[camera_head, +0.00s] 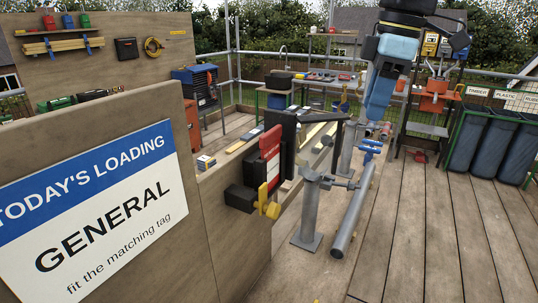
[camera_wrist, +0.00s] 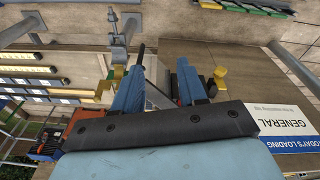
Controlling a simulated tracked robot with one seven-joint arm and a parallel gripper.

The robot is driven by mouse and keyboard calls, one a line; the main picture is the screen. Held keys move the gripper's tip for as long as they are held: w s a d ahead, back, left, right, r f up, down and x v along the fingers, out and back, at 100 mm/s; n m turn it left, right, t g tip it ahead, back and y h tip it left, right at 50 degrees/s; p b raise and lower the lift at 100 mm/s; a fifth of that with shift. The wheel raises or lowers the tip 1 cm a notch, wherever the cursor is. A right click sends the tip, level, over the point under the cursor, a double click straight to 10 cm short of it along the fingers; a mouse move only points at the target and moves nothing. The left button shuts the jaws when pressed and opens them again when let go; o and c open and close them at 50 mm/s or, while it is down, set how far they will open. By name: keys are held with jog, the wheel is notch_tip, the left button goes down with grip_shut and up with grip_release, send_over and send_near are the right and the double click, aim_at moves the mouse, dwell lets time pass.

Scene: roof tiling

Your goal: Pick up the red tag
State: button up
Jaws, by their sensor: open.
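A red panel with a white band (camera_head: 270,145) stands upright on the wooden wall's end, in a black holder with a yellow knob (camera_head: 268,205); it looks like the red tag, but I cannot read any marking. My gripper (camera_head: 371,152) hangs pointing down to the right of it, apart from it, above a sloping grey pipe (camera_head: 352,215). In the wrist view my gripper (camera_wrist: 158,75) has its two blue fingers spread apart with nothing gripped. I cannot clearly make out the red tag in the wrist view.
A sign reading "GENERAL, fit the matching tag" (camera_head: 100,215) is on the near wooden wall. A grey post (camera_head: 308,215) stands on the deck near the pipe. Dark blue bins (camera_head: 490,140) stand at the right. The plank deck (camera_head: 450,240) at right front is clear.

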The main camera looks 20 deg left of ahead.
aim_at(272, 130)
jog(key=a+r+n+g, duration=0.2)
jog(key=a+r+n, duration=0.1)
jog(key=a+n, duration=0.4)
jog(key=a+r+n+g, duration=0.2)
jog(key=a+r+n, duration=0.1)
jog(key=a+n, duration=0.45)
jog(key=shift+n+g, duration=0.35)
jog(key=shift+g, duration=0.05)
jog(key=x, duration=0.2)
jog(key=a+x, duration=0.1)
jog(key=x, duration=0.2)
jog(key=w+x, duration=0.1)
jog(key=x, duration=0.1)
jog(key=shift+s+a+f, duration=0.15)
jog(key=shift+a+f, duration=0.05)
jog(key=shift+f, duration=0.25)
jog(key=shift+s+x, duration=0.2)
jog(key=shift+x, duration=2.7)
jog(key=shift+d, duration=0.1)
jog(key=shift+c, duration=0.3)
